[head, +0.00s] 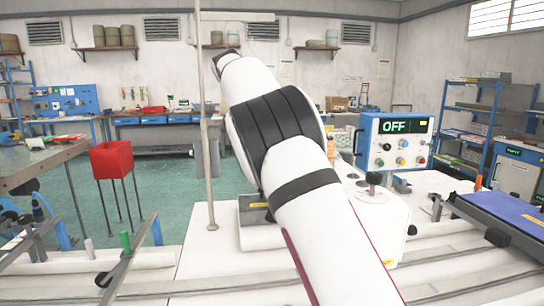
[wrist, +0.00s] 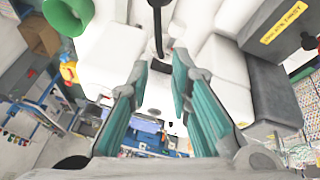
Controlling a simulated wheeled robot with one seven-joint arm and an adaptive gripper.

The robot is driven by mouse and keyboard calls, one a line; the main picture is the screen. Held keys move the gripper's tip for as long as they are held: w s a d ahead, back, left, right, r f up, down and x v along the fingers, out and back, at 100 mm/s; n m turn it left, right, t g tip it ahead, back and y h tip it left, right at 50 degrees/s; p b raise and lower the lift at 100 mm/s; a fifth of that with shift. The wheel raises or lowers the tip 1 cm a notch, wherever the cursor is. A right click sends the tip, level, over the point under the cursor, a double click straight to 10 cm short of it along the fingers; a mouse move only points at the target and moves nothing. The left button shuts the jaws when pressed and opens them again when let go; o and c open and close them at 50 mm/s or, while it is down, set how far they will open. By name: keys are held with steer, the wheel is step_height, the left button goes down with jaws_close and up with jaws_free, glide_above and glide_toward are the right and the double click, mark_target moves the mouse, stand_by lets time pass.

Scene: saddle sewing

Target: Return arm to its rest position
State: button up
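My white arm with dark bands crosses the middle of the head view, rising from the lower right to the upper left. My gripper does not show clearly in the head view. In the wrist view my gripper (wrist: 160,64) has its two teal-padded fingers apart, with nothing visibly held between them. White machine parts (wrist: 218,62) lie behind the fingers. Part of the bench is hidden behind my arm.
A white sewing machine body (head: 378,222) stands right of my arm, below a blue control box (head: 395,158) reading OFF. A thin upright pole (head: 204,140) stands just left of the arm. A red bin (head: 111,160) and a blue pad (head: 512,212) flank the bench. Green floor (head: 165,190) is open at left.

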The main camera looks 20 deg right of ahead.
steer(key=shift+r, duration=0.1)
stand_by(0.4)
steer(key=s+d+r+n+t+y, duration=0.15)
steer(key=s+n, duration=0.25)
steer(key=s, duration=0.5)
steer(key=s+r+n+t+y, duration=0.1)
steer(key=s+n+y, duration=0.25)
steer(key=s, duration=0.55)
steer(key=s+a+f+n+t, duration=0.1)
steer(key=s+a+f+n, duration=0.1)
steer(key=s, duration=0.5)
steer(key=s+a+f+n+t, duration=0.1)
steer(key=s+a+f+n, duration=0.1)
steer(key=s+f+n, duration=0.2)
steer(key=s+a+f+n+t, duration=0.1)
steer(key=s+a+f+n, duration=0.1)
steer(key=s+f, duration=0.4)
steer(key=s+n, duration=0.1)
steer(key=s, duration=0.2)
steer(key=shift+s+a+f, duration=0.15)
steer(key=shift+s+a, duration=0.15)
steer(key=shift+s, duration=0.1)
steer(key=shift+n+t, duration=0.25)
